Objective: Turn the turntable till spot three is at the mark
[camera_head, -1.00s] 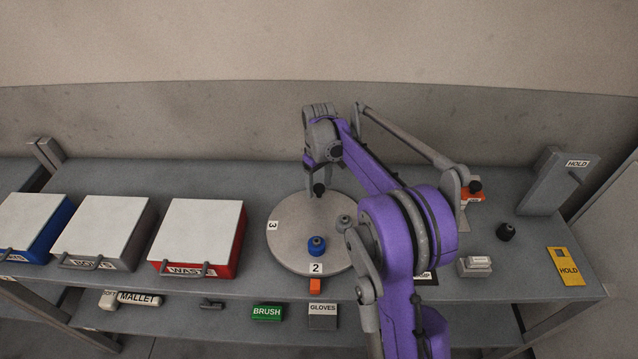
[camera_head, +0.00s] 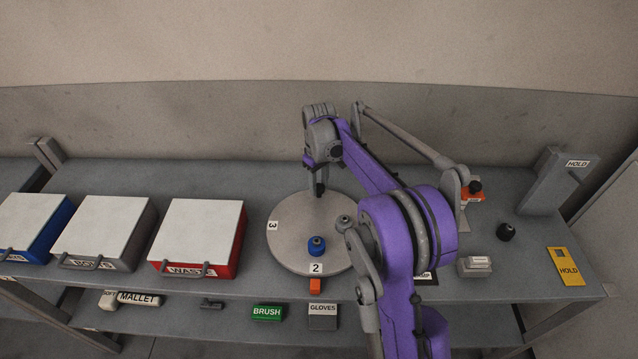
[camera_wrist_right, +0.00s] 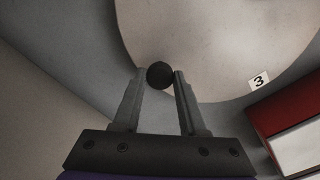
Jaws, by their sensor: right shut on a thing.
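The round grey turntable (camera_head: 290,240) lies on the bench, with label 3 (camera_head: 272,226) at its left edge and label 2 (camera_head: 316,268) at its front edge. An orange mark (camera_head: 315,286) sits on the bench just in front of label 2. A blue knobbed piece (camera_head: 316,246) stands on the turntable near label 2. My right gripper (camera_head: 319,190) is at the turntable's back rim, shut on a dark round knob (camera_wrist_right: 159,75). In the right wrist view label 3 (camera_wrist_right: 259,81) lies right of the fingers. My left gripper is not in view.
The red waste box (camera_head: 198,238) stands left of the turntable, with grey and blue boxes beyond. My right arm covers the turntable's right side.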

